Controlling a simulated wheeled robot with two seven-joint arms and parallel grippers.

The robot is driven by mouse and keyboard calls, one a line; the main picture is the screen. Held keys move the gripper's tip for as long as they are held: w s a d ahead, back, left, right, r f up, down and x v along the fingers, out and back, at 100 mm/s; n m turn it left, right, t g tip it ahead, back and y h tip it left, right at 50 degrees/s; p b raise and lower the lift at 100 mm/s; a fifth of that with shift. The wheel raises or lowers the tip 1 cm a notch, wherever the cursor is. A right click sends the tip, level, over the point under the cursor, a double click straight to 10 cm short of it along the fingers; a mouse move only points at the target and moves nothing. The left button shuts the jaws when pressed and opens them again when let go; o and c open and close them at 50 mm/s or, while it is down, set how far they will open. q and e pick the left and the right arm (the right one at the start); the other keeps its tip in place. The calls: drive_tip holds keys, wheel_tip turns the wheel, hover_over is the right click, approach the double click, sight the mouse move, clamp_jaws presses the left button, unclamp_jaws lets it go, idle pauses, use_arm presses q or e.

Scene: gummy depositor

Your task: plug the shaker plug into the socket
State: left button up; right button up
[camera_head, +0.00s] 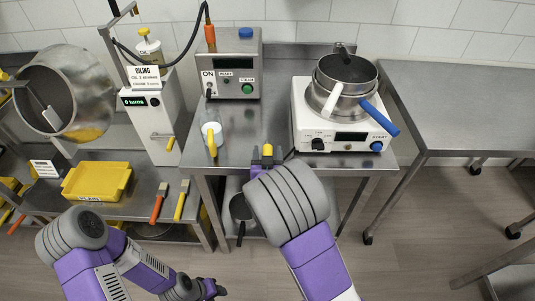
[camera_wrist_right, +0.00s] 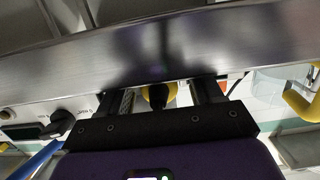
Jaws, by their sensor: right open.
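My right gripper (camera_head: 264,160) is at the front edge of the middle steel table. A small yellow piece (camera_head: 267,150), perhaps the shaker plug, shows at its fingertips. In the right wrist view, the open fingers (camera_wrist_right: 160,92) stand on either side of a yellow and black piece (camera_wrist_right: 158,96), with a gap visible. A dark cord runs near it toward the white heater unit. An orange plug (camera_head: 210,36) hangs on a black cable above the grey control box (camera_head: 235,72). I cannot make out the socket clearly. My left gripper (camera_head: 214,290) is low at the bottom, its jaws unclear.
The white unit (camera_head: 311,128) carries stacked pots (camera_head: 345,75) with white and blue handles. A yellow tray (camera_head: 97,181) and brushes lie on the lower left bench. The right table (camera_head: 460,100) is clear.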

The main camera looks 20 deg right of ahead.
sight(268, 149)
drive_tip(key=shift+w+d, duration=0.1)
drive_tip(key=shift+w, duration=0.35)
drive_tip(key=shift+c, duration=0.2)
drive_tip(key=c, duration=1)
wheel_tip(268, 149, up, 10)
drive_tip(key=p, duration=0.4)
drive_tip(key=shift+c, duration=0.2)
drive_tip(key=o, duration=0.5)
drive_tip(key=shift+c, duration=0.2)
drive_tip(key=shift+f, duration=0.1)
clamp_jaws()
